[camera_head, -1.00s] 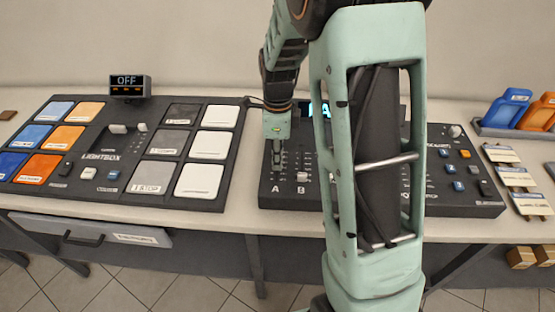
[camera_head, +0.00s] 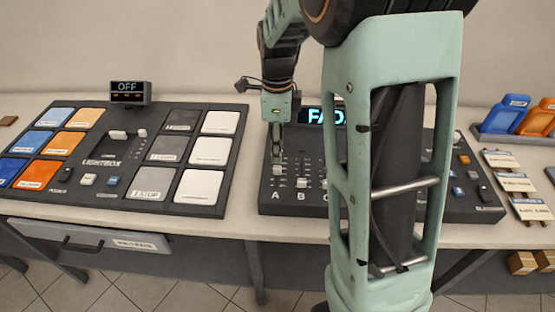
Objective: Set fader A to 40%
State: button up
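The fader panel (camera_head: 300,205) is a dark console on the table, with lettered faders at its left end. Fader A (camera_head: 277,170) has a light cap at the far left, above the letter A, and sits higher on its track than the cap of fader B (camera_head: 301,183). My gripper (camera_head: 276,156) points down just behind and above fader A's cap. A gap seems to part them, but contact is hard to judge. Its fingers are small and dark, so their opening cannot be told.
The lightbox console (camera_head: 102,160) with coloured and white pads stands left, its small display (camera_head: 130,91) reading OFF. Blue and orange holders (camera_head: 505,114) and labelled cards (camera_head: 510,180) lie right. My arm covers the panel's middle.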

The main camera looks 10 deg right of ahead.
aim_at(277, 167)
notch_tip(277, 167, up, 5)
jog(key=shift+r, duration=0.2)
dwell(0.5)
